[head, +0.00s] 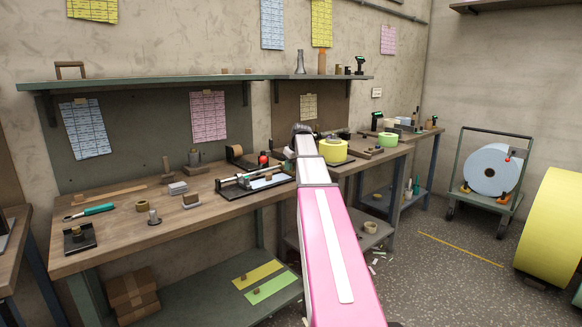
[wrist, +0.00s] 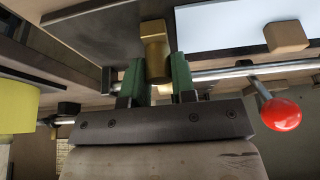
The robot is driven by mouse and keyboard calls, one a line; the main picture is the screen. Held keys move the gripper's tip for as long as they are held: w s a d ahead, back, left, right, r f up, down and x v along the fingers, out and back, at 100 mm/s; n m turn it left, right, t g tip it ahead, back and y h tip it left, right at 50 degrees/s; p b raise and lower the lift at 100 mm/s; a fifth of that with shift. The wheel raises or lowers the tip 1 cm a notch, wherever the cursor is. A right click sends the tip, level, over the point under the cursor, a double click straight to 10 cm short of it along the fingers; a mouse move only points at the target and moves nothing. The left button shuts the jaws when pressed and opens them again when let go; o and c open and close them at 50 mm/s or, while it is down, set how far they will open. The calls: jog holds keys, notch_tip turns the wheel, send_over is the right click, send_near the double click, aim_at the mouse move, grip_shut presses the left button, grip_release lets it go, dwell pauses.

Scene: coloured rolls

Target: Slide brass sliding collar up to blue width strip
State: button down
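In the wrist view the brass sliding collar (wrist: 155,45) stands between the two green fingers of my gripper (wrist: 157,78). The fingers press close on both its sides with no clear gap, so it looks shut on it. The collar sits at a metal rod (wrist: 225,72). The pale blue width strip (wrist: 240,25) lies just right of the collar; only a narrow dark gap shows, and I cannot tell whether they touch. In the head view the strip (head: 268,181) lies on a black fixture on the bench. My pink arm reaches over the right side, and my gripper cannot be made out there.
A red ball knob (wrist: 282,113) on a lever stands right of my gripper, and a wooden block (wrist: 287,37) sits on the strip. The fixture (head: 235,190) is on a wooden bench (head: 120,235) with several small tools. A yellow-green roll (head: 333,150) stands right of it.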

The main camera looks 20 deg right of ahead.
jog(key=shift+s+a, duration=0.15)
jog(key=shift+a, duration=0.25)
jog(key=c, duration=1)
grip_release()
jog(key=shift+o, duration=0.2)
jog(key=v, duration=1)
jog(key=shift+r, duration=0.4)
jog(key=shift+s, duration=0.1)
